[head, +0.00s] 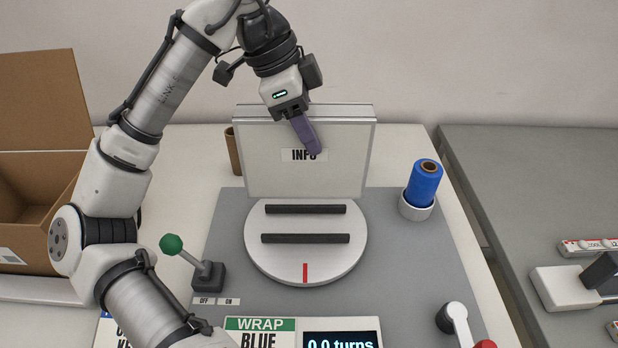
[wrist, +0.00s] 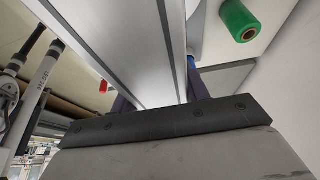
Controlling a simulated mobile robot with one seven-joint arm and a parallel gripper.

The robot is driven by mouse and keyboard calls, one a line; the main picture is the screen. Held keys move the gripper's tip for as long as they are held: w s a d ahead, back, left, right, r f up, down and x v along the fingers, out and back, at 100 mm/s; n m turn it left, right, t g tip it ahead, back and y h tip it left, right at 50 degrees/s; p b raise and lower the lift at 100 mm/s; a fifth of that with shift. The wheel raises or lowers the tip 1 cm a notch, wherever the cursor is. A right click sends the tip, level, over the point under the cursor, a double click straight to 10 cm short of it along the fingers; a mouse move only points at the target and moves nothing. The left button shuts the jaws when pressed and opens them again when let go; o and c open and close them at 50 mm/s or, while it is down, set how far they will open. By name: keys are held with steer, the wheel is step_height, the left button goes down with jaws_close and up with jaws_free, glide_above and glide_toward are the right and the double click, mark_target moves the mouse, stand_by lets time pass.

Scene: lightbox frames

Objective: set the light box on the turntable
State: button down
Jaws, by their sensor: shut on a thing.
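The light box (head: 335,172) is a thin, upright white panel with a grey frame and an "INFO" label. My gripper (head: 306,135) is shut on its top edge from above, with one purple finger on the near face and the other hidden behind. In the wrist view the box (wrist: 135,45) runs between the fingers as a pale slab. The turntable (head: 306,262) is a round white disc with two dark parallel bars and a red mark at its front. The box overlaps the disc's back edge in the head view; whether they touch is unclear.
A lever with a green knob (head: 171,244) stands left of the turntable. A blue film roll (head: 425,183) stands at right, a crank (head: 455,318) at front right. An open cardboard box (head: 40,190) is at far left. A brown tube (head: 233,150) is partly hidden behind the light box.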

mark_target(277, 123)
step_height(277, 123, down, 11)
steer(key=shift+r+p, duration=0.2)
steer(key=shift+p, duration=0.15)
steer(key=shift+f, duration=0.1)
steer(key=c, duration=0.7)
jaws_free()
steer(key=b+v, duration=0.1)
steer(key=v, duration=1.1)
